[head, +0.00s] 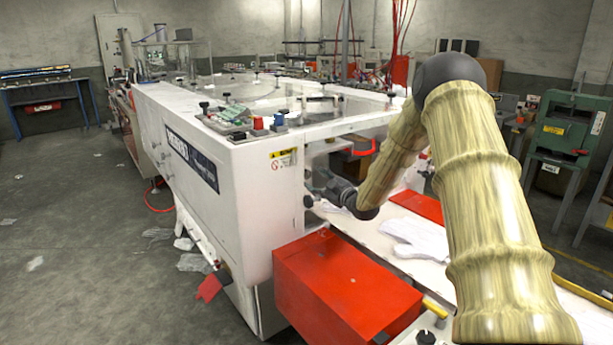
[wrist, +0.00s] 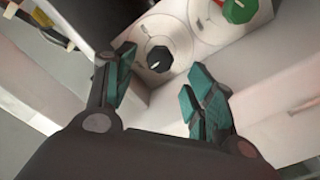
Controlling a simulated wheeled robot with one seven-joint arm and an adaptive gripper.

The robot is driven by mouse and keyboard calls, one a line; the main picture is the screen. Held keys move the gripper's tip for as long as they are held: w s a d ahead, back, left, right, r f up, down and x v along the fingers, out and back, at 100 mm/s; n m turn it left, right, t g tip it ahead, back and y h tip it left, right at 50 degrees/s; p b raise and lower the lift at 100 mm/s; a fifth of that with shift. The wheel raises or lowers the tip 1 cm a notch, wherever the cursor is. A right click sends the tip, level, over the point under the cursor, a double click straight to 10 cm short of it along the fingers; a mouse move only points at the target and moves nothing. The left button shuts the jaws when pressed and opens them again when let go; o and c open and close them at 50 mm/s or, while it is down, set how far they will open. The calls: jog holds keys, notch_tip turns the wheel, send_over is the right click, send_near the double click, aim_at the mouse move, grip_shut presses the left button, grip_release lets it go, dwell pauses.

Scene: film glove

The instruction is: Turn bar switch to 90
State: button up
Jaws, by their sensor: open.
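In the wrist view, a black bar switch (wrist: 159,58) sits on a round pale dial plate (wrist: 176,40). A light line marks its knob. My gripper (wrist: 160,82) is open, and its two teal-padded fingers stand on either side below the switch, apart from it. In the head view, my gripper (head: 312,192) is small, at the end of my arm by the white machine's right end. The switch cannot be made out there.
A green knob (wrist: 239,10) sits on a second dial up and right of the switch. Coloured wires (wrist: 42,18) run at the upper left of the wrist view. The white machine (head: 235,200), a red box (head: 345,285) and a white glove (head: 415,238) lie around my arm.

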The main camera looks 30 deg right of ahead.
jog(key=w, duration=0.6)
jog(key=shift+w+a+p, duration=0.25)
jog(key=shift+w+p, duration=0.1)
jog(key=c, duration=1)
